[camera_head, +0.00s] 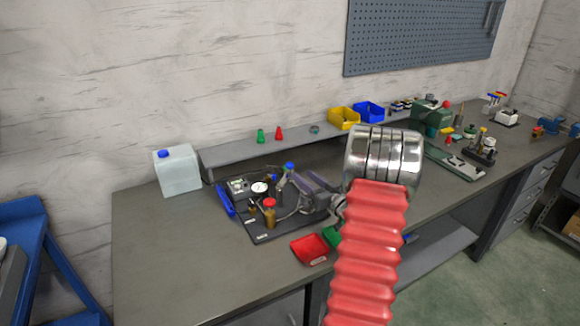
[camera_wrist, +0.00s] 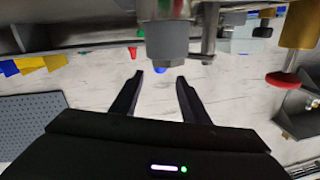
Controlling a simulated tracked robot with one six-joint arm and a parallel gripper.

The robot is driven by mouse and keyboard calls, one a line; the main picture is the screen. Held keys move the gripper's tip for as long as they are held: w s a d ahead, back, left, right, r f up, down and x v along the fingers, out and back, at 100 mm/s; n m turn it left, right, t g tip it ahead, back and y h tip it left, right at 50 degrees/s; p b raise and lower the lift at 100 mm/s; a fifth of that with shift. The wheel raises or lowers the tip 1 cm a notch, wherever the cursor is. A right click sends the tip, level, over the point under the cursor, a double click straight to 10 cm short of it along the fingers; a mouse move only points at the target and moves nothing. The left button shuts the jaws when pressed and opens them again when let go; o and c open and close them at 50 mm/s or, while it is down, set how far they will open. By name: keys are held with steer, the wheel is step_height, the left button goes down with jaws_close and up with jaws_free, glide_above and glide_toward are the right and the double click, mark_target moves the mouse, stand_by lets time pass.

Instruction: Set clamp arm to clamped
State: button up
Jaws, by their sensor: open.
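I cannot single out the clamp arm with certainty in either view. A dark base plate (camera_head: 262,237) on the bench carries a dial gauge (camera_head: 260,188), a brass cylinder with a red cap (camera_head: 269,213) and a blue-topped upright part (camera_head: 289,169). My gripper (camera_wrist: 160,76) is open, with its two black fingers apart. In the wrist view, which looks upside down, a metal cylinder with a grey collar (camera_wrist: 167,42) stands beyond the fingers. A blue tip (camera_wrist: 162,70) shows between the fingertips; I cannot tell whether they touch it. My arm hides part of the bench.
A white jug (camera_head: 178,173) stands at the bench's back left. A red tray (camera_head: 310,249) lies at the front edge. Yellow (camera_head: 343,118) and blue (camera_head: 369,112) bins sit on the rear shelf. Another fixture (camera_head: 455,163) is farther right. The bench's front left is clear.

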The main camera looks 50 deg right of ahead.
mark_target(290, 165)
steer(key=w, duration=0.3)
steer(key=w+d, duration=0.1)
steer(key=w, duration=0.5)
steer(key=shift+w+d, duration=0.1)
steer(key=shift+d, duration=0.25)
jaws_close()
steer(key=shift+d, duration=0.1)
